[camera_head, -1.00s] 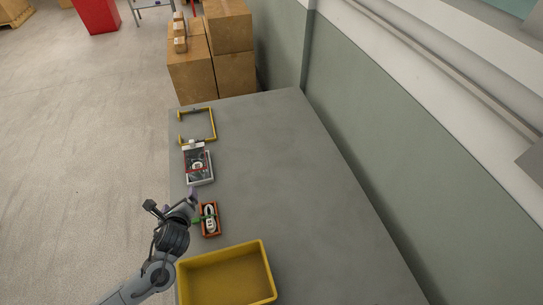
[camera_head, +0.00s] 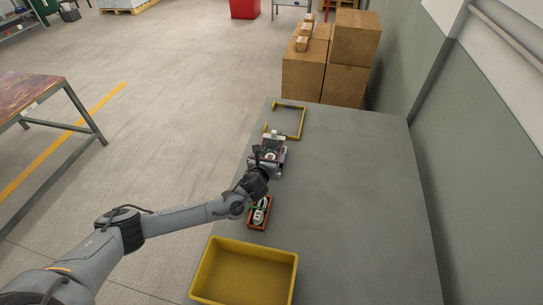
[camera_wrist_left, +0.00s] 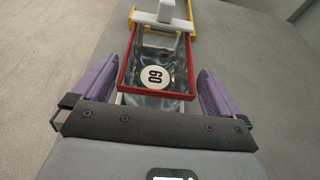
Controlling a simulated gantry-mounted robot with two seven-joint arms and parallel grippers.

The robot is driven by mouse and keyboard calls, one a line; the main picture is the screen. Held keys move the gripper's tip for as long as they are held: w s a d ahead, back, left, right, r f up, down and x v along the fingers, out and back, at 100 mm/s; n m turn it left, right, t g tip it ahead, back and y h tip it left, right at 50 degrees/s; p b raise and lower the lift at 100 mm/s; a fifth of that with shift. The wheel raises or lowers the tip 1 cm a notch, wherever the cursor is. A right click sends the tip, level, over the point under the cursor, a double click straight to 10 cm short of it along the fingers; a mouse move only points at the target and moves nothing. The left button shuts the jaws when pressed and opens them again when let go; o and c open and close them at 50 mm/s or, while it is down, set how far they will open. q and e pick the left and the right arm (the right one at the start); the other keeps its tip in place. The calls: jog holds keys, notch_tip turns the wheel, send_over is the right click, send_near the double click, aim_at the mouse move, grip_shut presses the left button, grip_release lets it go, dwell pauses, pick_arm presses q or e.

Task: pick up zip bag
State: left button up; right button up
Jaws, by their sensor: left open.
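In the head view my left gripper (camera_head: 267,160) is over the same spot and mostly hides the bag. In the left wrist view my left gripper (camera_wrist_left: 156,95) is open, one finger on each side of the bag's near end, with nothing clamped. A white piece (camera_wrist_left: 164,14) sits at the bag's far end. My right gripper is not in view.
A yellow frame (camera_head: 303,122) lies at the table's far end. A small orange tray (camera_head: 249,222) with white and green items is nearer, and a yellow bin (camera_head: 213,295) is nearest. The table's right side (camera_head: 350,210) is clear. Cardboard boxes (camera_head: 345,85) stand beyond.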

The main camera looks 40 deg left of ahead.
pick_arm(q)
jog(key=shift+b+x, duration=0.4)
jog(key=shift+x, duration=1.8)
jog(key=shift+r, duration=0.2)
jog(key=shift+c, duration=0.3)
jog(key=c, duration=0.7)
